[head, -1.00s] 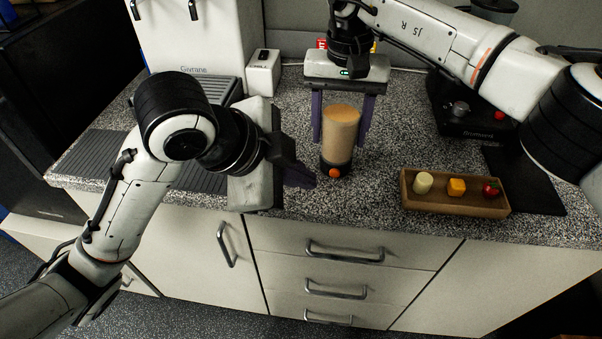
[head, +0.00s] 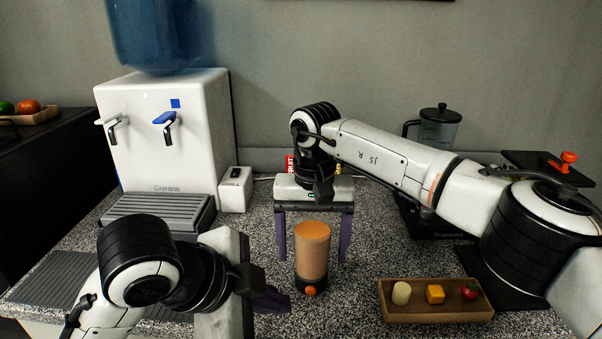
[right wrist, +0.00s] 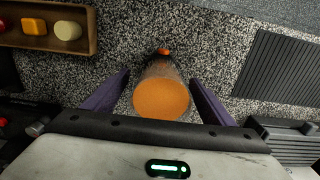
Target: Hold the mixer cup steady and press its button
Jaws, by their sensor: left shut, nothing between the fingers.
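The mixer cup (head: 312,253) stands upright on the counter, filled with orange, with a dark base and a round orange button (head: 310,291) low on its front. My right gripper (head: 314,248) points down from above, its purple fingers on either side of the cup. The right wrist view shows the cup (right wrist: 161,97) between the open fingers, with a gap on each side. My left gripper (head: 286,303) is shut and empty, its dark fingertips just left of the button; I see no clear contact.
A wooden tray (head: 436,314) with a pale piece, a yellow cube and a red fruit lies right of the cup. A water dispenser (head: 170,140) and a small white box (head: 235,190) stand at the back left. A blender (head: 437,130) stands behind my right arm.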

